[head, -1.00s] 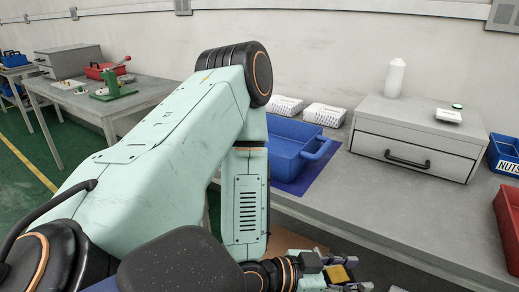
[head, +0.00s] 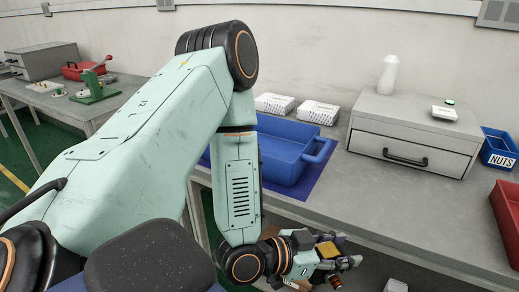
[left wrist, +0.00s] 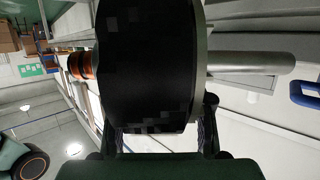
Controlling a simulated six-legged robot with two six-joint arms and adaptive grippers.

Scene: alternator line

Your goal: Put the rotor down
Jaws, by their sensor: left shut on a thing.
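My left gripper (head: 347,251) is shut on the rotor, low in front of the workbench's front edge in the head view. In the left wrist view the rotor is a thick dark cylinder (left wrist: 150,70) between the fingers. A bare metal shaft sticks out to the right and a copper-coloured ringed end to the left. In the head view only a small copper and dark end of the rotor (head: 335,281) shows under the fingers; the rest is hidden. My right gripper is not in view.
A blue bin (head: 284,158) stands on a blue mat (head: 313,188) on the workbench (head: 400,205). To the right are a drawer cabinet (head: 412,133), a blue NUTS bin (head: 499,150) and a red bin (head: 508,215). The bench front is clear.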

